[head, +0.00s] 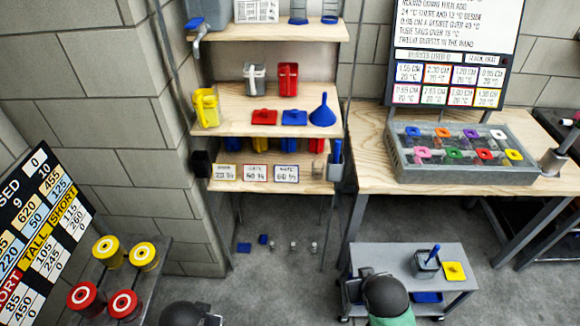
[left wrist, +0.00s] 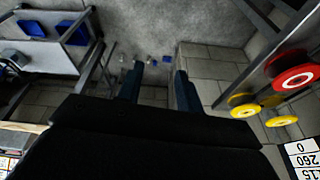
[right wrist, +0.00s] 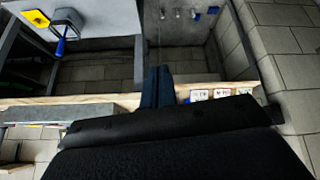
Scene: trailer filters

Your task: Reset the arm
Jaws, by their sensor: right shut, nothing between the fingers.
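My left gripper (left wrist: 158,80) shows in the left wrist view with its two dark blue fingers apart and grey floor visible between them; it is open and empty. My right gripper (right wrist: 157,74) shows in the right wrist view with its fingers together; it is shut with nothing between them. In the head view, dark rounded parts of my arms show at the bottom edge, low at the centre-left and in front of the small cart. The fingers of both grippers are out of the head view.
A grey cart (head: 450,262) holds a grey cup (head: 426,266) and a yellow piece (head: 454,271). A workbench (head: 375,170) stands right; red and yellow spools (head: 108,250) stand left. Small items lie on the floor.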

